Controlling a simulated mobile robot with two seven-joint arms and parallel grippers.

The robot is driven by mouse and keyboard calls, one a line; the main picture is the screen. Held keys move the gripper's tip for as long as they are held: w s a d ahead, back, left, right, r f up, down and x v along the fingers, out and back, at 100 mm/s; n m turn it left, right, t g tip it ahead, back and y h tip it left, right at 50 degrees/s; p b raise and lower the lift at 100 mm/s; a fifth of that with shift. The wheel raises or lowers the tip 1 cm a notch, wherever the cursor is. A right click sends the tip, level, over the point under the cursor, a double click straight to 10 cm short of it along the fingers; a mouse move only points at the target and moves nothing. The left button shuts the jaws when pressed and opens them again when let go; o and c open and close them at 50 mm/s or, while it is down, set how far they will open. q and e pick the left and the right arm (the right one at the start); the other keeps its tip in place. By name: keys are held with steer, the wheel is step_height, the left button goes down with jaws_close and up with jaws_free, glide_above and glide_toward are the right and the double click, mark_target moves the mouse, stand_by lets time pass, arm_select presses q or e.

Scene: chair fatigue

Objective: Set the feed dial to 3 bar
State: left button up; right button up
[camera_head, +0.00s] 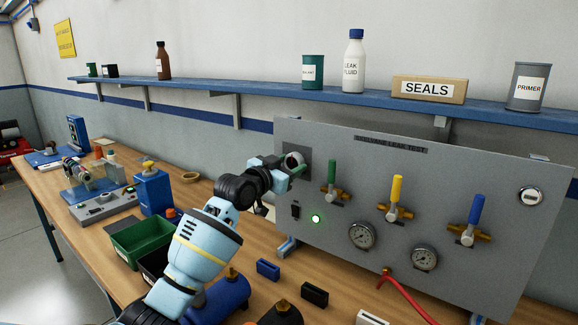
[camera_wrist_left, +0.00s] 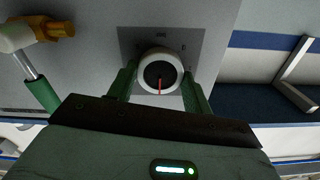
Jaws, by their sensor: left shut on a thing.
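The feed dial (camera_head: 293,161) is a round knob with a pale rim on a dark square plate at the upper left of the grey test panel (camera_head: 440,190). In the left wrist view the dial (camera_wrist_left: 160,72) has a dark face with a red pointer line toward the bottom of the picture. Its scale marks are too small to read. My left gripper (camera_wrist_left: 160,88) is shut on the dial, with one green finger on each side of its rim. In the head view my left gripper (camera_head: 283,170) partly covers the dial. My right gripper is not in view.
The panel carries green (camera_head: 332,175), yellow (camera_head: 396,190) and blue (camera_head: 477,210) valve levers, two gauges (camera_head: 362,235) and a lit green lamp (camera_head: 315,218). A red hose (camera_head: 408,298) hangs in front.

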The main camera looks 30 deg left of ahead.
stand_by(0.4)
arm_select(q)
steer(key=o, duration=1)
steer(key=shift+s+a, duration=0.2)
steer(key=shift+s, duration=1.75)
steer(key=shift+s+a, duration=0.15)
steer(key=shift+s, duration=1.8)
